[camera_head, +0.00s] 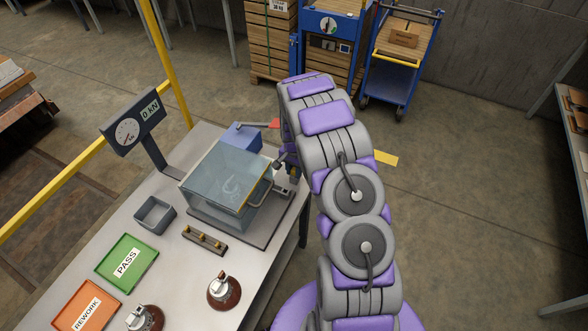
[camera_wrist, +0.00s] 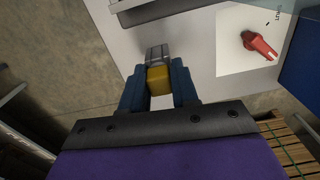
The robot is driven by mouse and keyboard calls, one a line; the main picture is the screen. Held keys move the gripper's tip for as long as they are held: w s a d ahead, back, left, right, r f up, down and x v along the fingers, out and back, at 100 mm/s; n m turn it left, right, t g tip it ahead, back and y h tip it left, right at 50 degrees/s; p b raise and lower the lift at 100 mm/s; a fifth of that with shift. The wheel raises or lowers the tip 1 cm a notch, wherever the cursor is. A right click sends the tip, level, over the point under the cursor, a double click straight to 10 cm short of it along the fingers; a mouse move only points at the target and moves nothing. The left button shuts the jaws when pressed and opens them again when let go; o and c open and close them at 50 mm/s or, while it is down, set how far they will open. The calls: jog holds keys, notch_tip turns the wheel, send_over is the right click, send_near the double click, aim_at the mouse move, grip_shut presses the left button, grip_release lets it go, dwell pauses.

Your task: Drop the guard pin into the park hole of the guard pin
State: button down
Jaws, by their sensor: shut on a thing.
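My gripper (camera_wrist: 157,92) is shut on a yellow block, which I take to be the guard pin (camera_wrist: 158,80), held between its two blue fingers. A grey metal piece shows just beyond the yellow block; I cannot tell whether it is part of it. In the head view my gripper (camera_head: 284,162) is at the right side of the clear guard box (camera_head: 225,175), largely hidden by my arm. The pin cannot be made out there. I cannot pick out the park hole in either view.
A small rack (camera_head: 204,240), grey bin (camera_head: 154,213), green PASS tray (camera_head: 127,262) and brown insulator (camera_head: 223,291) occupy the bench.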

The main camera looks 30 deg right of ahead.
jog(key=c, duration=0.8)
grip_release()
notch_tip(320, 180, up, 17)
jog(key=shift+d+r+p, duration=0.1)
jog(key=shift+d+p, duration=0.05)
jog(key=shift+p, duration=0.75)
jog(key=shift+r, duration=0.1)
jog(key=s+a+r+n+b, duration=0.1)
jog(key=s+a+r+n, duration=0.1)
jog(key=s+a+r, duration=0.55)
jog(key=s+a+r+n, duration=0.3)
jog(key=s+r, duration=0.2)
jog(key=s, duration=0.5)
jog(key=s+a+n, duration=0.2)
jog(key=s, duration=0.5)
jog(key=s+a+r+n+g+b, duration=0.1)
jog(key=s+a+n, duration=0.1)
jog(key=s, duration=0.5)
jog(key=s+a+n, duration=0.2)
jog(key=s, duration=0.6)
jog(key=shift+s+r+g, duration=0.1)
jog(key=shift+r+g, duration=0.15)
jog(key=shift+g, duration=0.15)
